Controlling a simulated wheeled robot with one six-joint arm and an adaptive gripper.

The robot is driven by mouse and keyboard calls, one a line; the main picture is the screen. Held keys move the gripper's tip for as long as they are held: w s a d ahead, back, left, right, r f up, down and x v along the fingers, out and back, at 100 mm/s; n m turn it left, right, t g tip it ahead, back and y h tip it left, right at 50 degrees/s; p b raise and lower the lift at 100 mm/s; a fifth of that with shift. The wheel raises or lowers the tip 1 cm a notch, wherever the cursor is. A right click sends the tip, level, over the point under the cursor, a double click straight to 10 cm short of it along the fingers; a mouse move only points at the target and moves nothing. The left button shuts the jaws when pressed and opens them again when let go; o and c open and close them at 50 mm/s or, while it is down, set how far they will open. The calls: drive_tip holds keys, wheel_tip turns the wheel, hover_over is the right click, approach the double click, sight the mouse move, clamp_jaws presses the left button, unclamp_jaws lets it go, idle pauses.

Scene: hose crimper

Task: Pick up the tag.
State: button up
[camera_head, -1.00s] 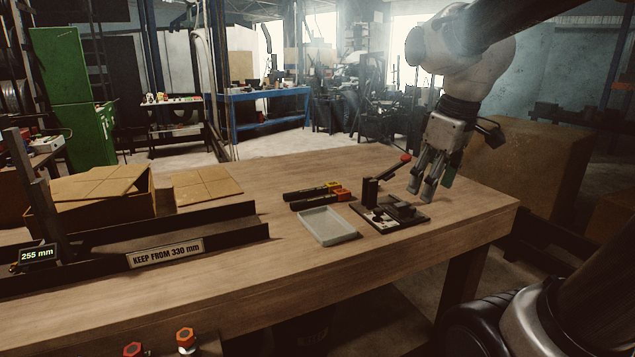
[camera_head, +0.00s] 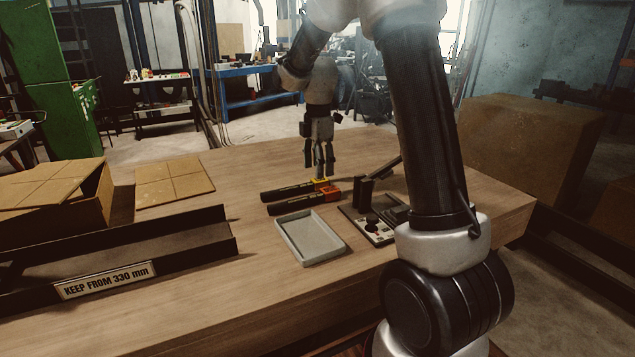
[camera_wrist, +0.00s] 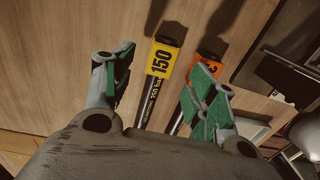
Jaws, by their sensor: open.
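Two black rods lie side by side on the wooden table, each with a coloured block at its right end. One block is yellow (camera_wrist: 163,58) and reads 150. The other is orange-red (camera_wrist: 207,62), its marking partly hidden by my right finger. In the head view the yellow block (camera_head: 320,183) and the orange-red block (camera_head: 332,194) are small. I cannot tell which piece is the tag. My gripper (camera_head: 322,173) points down, open and empty, over the coloured ends. In the wrist view the yellow block shows between the fingers of my gripper (camera_wrist: 159,75).
A pale shallow tray (camera_head: 285,240) lies in front of the rods. A dark device with a lever (camera_head: 364,192) stands right of them, partly behind my arm. A dark trough (camera_head: 200,245) and cardboard box (camera_head: 60,195) are at left.

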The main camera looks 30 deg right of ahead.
sight(320, 183)
drive_tip(key=f, duration=0.4)
drive_tip(key=shift+d, duration=0.25)
drive_tip(key=c, duration=0.8)
